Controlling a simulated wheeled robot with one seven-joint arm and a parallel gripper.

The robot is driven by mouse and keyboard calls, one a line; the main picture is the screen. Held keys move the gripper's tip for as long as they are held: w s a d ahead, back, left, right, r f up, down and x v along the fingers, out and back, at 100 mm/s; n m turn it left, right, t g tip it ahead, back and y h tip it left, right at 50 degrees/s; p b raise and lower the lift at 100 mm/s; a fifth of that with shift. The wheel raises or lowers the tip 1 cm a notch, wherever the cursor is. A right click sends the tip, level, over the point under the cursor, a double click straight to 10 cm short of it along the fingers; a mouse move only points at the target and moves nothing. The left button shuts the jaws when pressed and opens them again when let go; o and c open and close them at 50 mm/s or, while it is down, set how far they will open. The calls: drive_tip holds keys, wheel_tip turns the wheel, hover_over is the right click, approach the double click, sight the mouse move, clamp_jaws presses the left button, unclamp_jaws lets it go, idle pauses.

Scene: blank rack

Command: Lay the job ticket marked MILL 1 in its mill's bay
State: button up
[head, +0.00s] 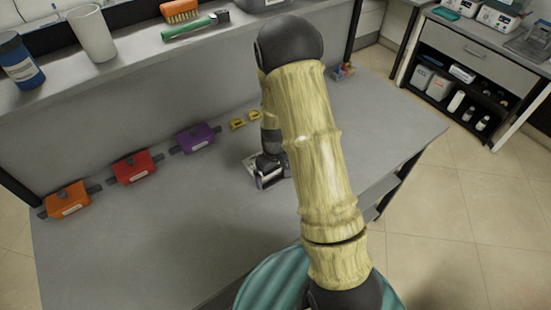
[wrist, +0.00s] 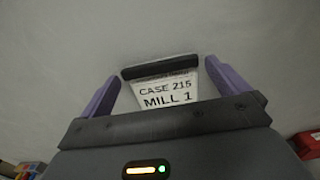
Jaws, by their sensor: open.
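The job ticket (wrist: 166,92) is a white card with a dark bar along its far edge, and it reads "CASE 215 MILL 1" in the wrist view. It lies between the two purple fingers of my open gripper (wrist: 160,75), with a gap visible at each side. In the head view my gripper (head: 268,181) is low over the middle of the bench, and my arm hides part of that area. Orange (head: 68,201), red (head: 134,168) and purple (head: 196,138) blocks with dark ends stand along the back; their white labels are too small to read. I cannot tell which bay is MILL 1's.
The grey bench (head: 150,235) is clear at its front left. Small yellow pieces (head: 245,120) lie behind my gripper. A raised shelf (head: 130,75) holds a blue jar (head: 19,62), a white cup (head: 92,34) and brushes. Small coloured items (head: 344,71) sit at the far right corner.

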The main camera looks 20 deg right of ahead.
wheel_tip(320, 180, up, 11)
drive_tip(key=b, duration=0.2)
drive_tip(key=shift+f, duration=0.2)
idle(0.4)
drive_tip(key=s+r+m+t, duration=0.1)
drive_tip(key=s+r, duration=0.2)
drive_tip(key=s, duration=0.3)
drive_tip(key=s+a+r+m+t, duration=0.1)
drive_tip(key=s+r+m, duration=0.1)
drive_tip(key=s, duration=0.5)
drive_tip(key=shift+r+m+t, duration=0.3)
drive_tip(key=shift+r, duration=0.45)
drive_tip(key=w+d+f+n+g+p, duration=0.1)
drive_tip(key=w+n+g, duration=0.1)
drive_tip(key=w, duration=1)
drive_tip(key=shift+w+f+n+g+p, duration=0.2)
drive_tip(key=shift+w+n+g+p, duration=0.15)
drive_tip(key=shift+n, duration=0.45)
